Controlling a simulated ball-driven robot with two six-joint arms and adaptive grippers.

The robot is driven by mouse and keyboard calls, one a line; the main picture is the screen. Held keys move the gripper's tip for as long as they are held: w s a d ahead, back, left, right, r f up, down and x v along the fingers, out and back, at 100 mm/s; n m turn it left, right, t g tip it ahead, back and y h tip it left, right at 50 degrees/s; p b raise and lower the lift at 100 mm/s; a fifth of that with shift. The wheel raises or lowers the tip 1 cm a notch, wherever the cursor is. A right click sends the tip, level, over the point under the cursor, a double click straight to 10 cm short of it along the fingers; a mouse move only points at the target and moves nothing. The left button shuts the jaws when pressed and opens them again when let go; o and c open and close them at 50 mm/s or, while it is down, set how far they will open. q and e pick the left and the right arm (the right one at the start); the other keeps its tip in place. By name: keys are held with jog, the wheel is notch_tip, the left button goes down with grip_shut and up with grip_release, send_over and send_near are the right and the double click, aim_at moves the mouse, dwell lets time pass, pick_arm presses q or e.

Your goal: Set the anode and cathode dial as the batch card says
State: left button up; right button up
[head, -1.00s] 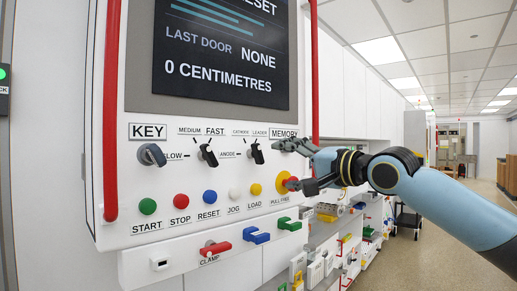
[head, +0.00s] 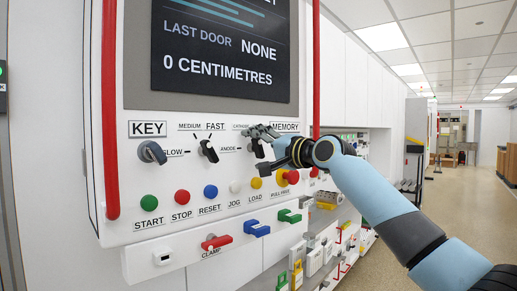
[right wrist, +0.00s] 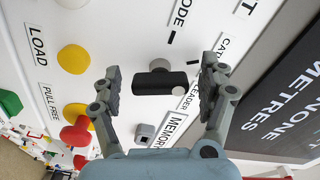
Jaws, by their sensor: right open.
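The anode and cathode dial (head: 256,148) is a black knob on the white control panel, with ANODE, CATHODE and LEADER labels around it. In the head view my right gripper (head: 263,150) partly hides it. In the right wrist view the black dial (right wrist: 152,82) lies between the two open fingers of my right gripper (right wrist: 160,72). White gaps show on both sides, so the fingers look apart from it. I cannot tell exactly which label the dial points to. No batch card can be made out. My left gripper is not in view.
The speed dial (head: 208,151) and key switch (head: 152,152) are left of it. Below are several coloured buttons, including the yellow LOAD button (head: 256,183) and red PULL FREE knob (head: 292,177). A dark screen (head: 225,50) is above; a red rail (head: 316,60) runs at right.

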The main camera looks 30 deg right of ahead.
jog(key=c, duration=1.2)
jog(key=shift+f+n+b, duration=0.1)
jog(key=shift+n+b, duration=0.2)
jog(key=shift+n, duration=0.1)
jog(key=shift+f+n+b, duration=0.15)
jog(key=shift+n+b, duration=0.45)
jog(key=shift+n, duration=0.4)
jog(key=n+b, duration=0.2)
jog(key=n, duration=0.2)
jog(key=n+b, duration=0.2)
jog(key=n, duration=0.2)
jog(key=shift+d, duration=0.1)
jog(key=shift+n+b, duration=0.75)
jog(key=shift+n, duration=0.75)
